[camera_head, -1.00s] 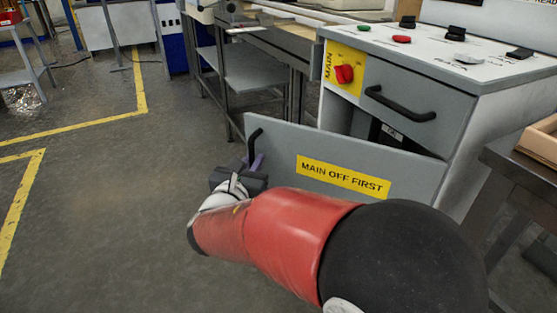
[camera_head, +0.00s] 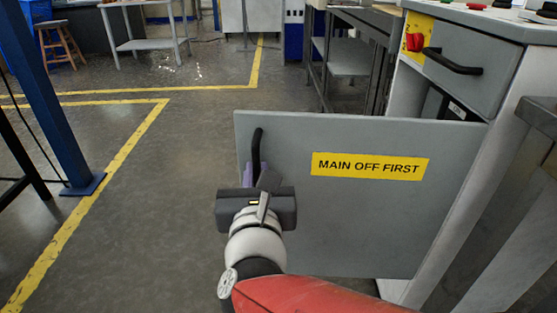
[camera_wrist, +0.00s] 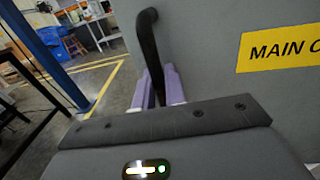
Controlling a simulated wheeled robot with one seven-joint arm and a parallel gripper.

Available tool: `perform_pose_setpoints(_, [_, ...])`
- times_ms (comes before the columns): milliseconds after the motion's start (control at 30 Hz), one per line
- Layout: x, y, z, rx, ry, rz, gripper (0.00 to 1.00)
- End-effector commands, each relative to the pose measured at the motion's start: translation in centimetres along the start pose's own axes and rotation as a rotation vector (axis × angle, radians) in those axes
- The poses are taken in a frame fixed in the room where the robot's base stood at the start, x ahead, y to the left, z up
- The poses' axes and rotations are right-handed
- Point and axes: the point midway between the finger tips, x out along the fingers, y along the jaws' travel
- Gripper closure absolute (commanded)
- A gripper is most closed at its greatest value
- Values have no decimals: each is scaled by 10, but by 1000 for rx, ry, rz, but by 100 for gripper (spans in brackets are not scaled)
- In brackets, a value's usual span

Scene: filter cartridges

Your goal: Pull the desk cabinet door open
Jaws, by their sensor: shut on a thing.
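The cabinet door (camera_head: 330,225) is a grey panel with a yellow "MAIN OFF FIRST" label (camera_head: 370,166). It stands swung wide open from the grey desk cabinet (camera_head: 475,110), which is at the right of the head view. A black upright bar handle (camera_head: 256,150) is near the door's left edge. My gripper (camera_head: 256,176) is shut on this handle. In the wrist view, its purple fingers (camera_wrist: 159,88) are on both sides of the black handle (camera_wrist: 149,45). The lower end of the handle is hidden by my gripper. The cabinet's inside shows only as a dark gap.
A drawer with a black handle (camera_head: 452,62) and a red knob (camera_head: 414,42) are above the door. A dark table (camera_head: 535,120) is close on the right. A blue post (camera_head: 50,100) stands at left. The floor left of the door is clear, with yellow lines.

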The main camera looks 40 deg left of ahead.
Motion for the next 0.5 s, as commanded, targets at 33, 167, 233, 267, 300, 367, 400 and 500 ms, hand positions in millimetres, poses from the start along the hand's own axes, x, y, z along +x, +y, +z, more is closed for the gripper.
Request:
perform_pose_setpoints(33, [-8, 1, -1, 0, -2, 3, 100])
perform_pose_setpoints(167, [-22, 1, -1, 0, 0, 2, 100])
perform_pose_setpoints(233, [-26, 0, -1, 0, 0, 1, 100])
perform_pose_setpoints(267, [-28, 0, 0, 0, 0, 1, 100])
perform_pose_setpoints(300, [-29, 0, 0, 0, 1, 1, 100])
perform_pose_setpoints(367, [-30, 0, 0, -1, 1, 1, 100])
perform_pose_setpoints(400, [-31, 0, 0, -1, 2, 1, 100])
perform_pose_setpoints(500, [-31, 0, 0, -1, 2, 0, 100])
